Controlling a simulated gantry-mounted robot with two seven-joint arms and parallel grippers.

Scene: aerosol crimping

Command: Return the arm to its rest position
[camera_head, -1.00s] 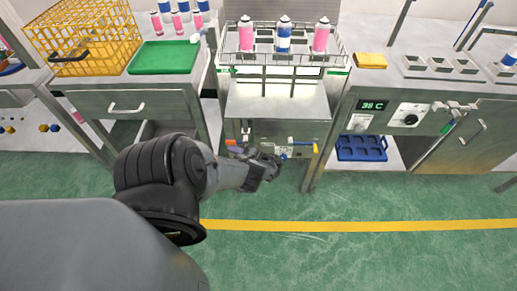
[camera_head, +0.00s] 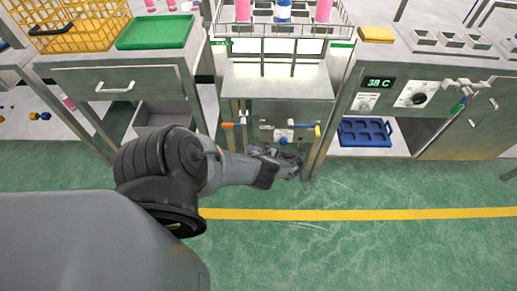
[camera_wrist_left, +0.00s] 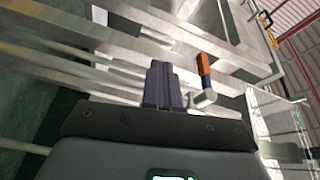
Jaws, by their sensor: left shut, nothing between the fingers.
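My left arm comes in from the left in the head view. Its gripper (camera_head: 290,170) is in front of the lower part of the middle steel station, below its valve panel. In the left wrist view the two dark fingers (camera_wrist_left: 165,84) are together, with nothing between them. An orange-handled lever (camera_wrist_left: 204,75) shows just to the right of the fingers in that view, and I cannot tell how close they are. In the head view the orange handle (camera_head: 229,125) is at the left of the panel. My right gripper is not in view.
The middle station carries a wire rack (camera_head: 313,31) with pink and blue cans. A blue tray (camera_head: 364,142) sits on the right bench's lower shelf. A yellow crate (camera_head: 72,40) and green tray (camera_head: 154,32) are on the left bench. The green floor (camera_head: 400,250) in front is open.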

